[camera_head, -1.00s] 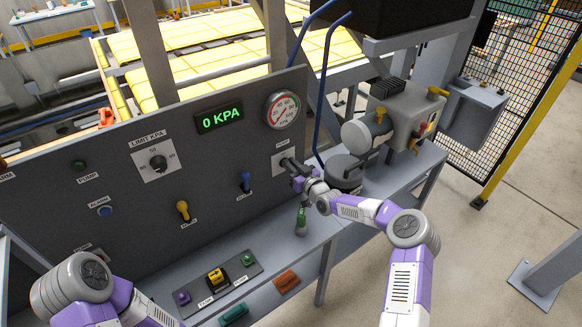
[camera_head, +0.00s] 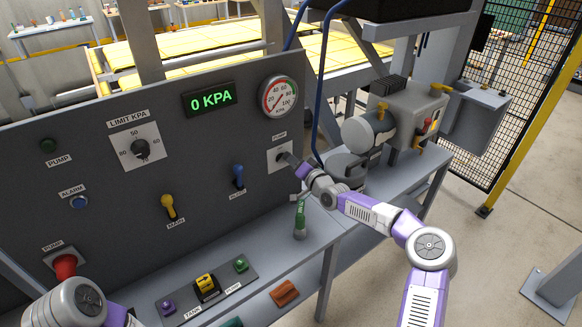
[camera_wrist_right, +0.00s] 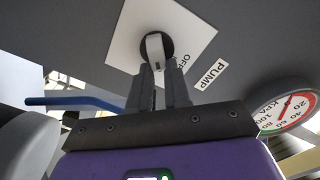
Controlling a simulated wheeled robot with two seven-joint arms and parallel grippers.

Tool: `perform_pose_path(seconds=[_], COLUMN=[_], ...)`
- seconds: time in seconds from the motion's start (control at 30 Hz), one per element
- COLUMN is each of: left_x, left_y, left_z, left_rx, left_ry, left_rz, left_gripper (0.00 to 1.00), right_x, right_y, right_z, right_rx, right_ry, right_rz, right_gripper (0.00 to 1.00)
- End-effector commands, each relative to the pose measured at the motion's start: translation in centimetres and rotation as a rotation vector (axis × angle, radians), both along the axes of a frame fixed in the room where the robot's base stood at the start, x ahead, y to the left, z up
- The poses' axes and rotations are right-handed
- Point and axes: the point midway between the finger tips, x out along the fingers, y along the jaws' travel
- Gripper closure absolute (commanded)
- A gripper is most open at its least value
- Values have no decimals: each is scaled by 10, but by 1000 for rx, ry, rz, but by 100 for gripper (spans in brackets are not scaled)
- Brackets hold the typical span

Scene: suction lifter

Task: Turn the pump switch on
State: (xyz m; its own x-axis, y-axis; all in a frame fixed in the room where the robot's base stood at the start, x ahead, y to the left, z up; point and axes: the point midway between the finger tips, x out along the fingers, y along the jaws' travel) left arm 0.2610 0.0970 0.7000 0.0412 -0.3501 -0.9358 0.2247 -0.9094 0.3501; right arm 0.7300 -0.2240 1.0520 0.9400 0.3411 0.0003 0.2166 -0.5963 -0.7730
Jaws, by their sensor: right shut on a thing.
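The pump switch (camera_head: 273,161) is a dark round knob on a white plate, on the right part of the dark grey panel below the pressure gauge. My right gripper (camera_head: 288,159) reaches it from the front right and covers part of it. In the right wrist view, the switch's pale grip bar (camera_wrist_right: 154,46) sits between the fingertips of my right gripper (camera_wrist_right: 160,66), which is shut on it. The word OFF on the plate is partly hidden by a finger. My left arm shows at the lower left; its gripper is out of view.
The display (camera_head: 210,99) reads 0 KPA, beside the round gauge (camera_head: 278,97). A yellow lever (camera_head: 169,207), a blue lever (camera_head: 238,176) and a limit dial (camera_head: 140,149) are on the panel. Blue hoses hang near my right arm.

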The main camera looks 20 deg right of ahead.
Motion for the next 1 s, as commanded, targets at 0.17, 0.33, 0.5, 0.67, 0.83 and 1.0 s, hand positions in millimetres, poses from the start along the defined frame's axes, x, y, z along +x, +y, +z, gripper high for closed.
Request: perform_pose_path(seconds=[0.17,0.33,0.5,0.67,0.83,1.0], left_x=[0,0,0,0,0,0], left_y=[0,0,0,0,0,0], left_z=[-20,-34,-45,-53,-58,-61], left_rx=[0,0,0,0,0,0], left_ry=[0,0,0,0,0,0], left_rz=[0,0,0,0,0,0], left_gripper=[48,48,48,48,48,48], right_x=[0,1,1,1,1,1], right_y=[-1,-2,-2,-3,-3,-3], right_z=[-8,-10,-11,-13,-13,-13], right_rx=[160,308,436,533,606,645], right_ry=[60,113,160,196,222,237], right_rz=[2,3,2,2,3,2], right_gripper=[100,100,100,100,100,100])
